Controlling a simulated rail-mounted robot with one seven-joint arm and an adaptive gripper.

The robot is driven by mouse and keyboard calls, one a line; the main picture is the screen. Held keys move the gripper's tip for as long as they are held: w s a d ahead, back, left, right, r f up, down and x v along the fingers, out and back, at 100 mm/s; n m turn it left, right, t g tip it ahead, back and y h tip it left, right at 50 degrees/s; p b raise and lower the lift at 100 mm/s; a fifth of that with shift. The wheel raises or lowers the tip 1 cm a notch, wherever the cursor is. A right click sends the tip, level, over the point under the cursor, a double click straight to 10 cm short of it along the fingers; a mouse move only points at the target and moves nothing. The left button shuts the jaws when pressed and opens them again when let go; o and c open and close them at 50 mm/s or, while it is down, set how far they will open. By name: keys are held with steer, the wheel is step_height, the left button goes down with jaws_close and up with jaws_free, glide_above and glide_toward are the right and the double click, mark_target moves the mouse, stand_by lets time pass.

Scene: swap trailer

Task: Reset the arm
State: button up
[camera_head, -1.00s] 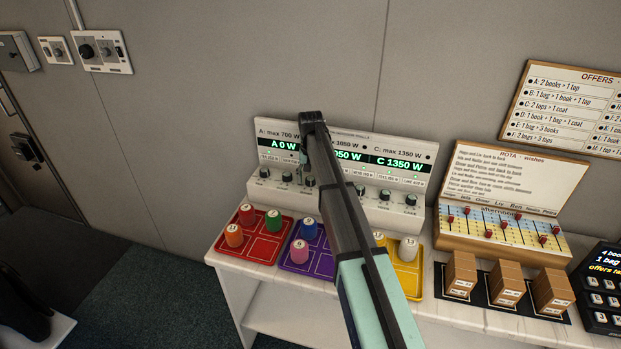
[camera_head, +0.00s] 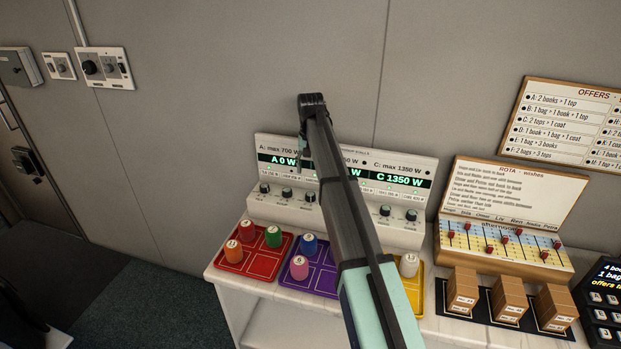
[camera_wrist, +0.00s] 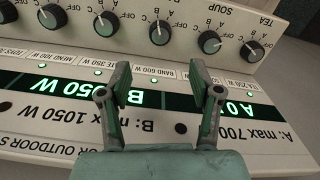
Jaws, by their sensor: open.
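My gripper (camera_wrist: 157,85) is open and empty in the wrist view. Its two fingers stand apart in front of the power panel (camera_wrist: 60,140), which shows upside down there with its green displays and a row of knobs. In the head view my arm reaches up across the panel (camera_head: 270,207), and the gripper (camera_head: 303,150) is partly hidden at the arm's far end. The panel reads A 0 W and C 1350 W; my arm covers most of the B display.
Below the panel are a red tray (camera_head: 262,262), a purple tray (camera_head: 322,280) and a yellow tray (camera_head: 415,285) with coloured pegs. Right are a rota board (camera_head: 515,200), three brown boxes (camera_head: 508,297) and an offers board (camera_head: 570,125). The wall above is clear.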

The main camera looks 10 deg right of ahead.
steer(key=shift+r, duration=0.5)
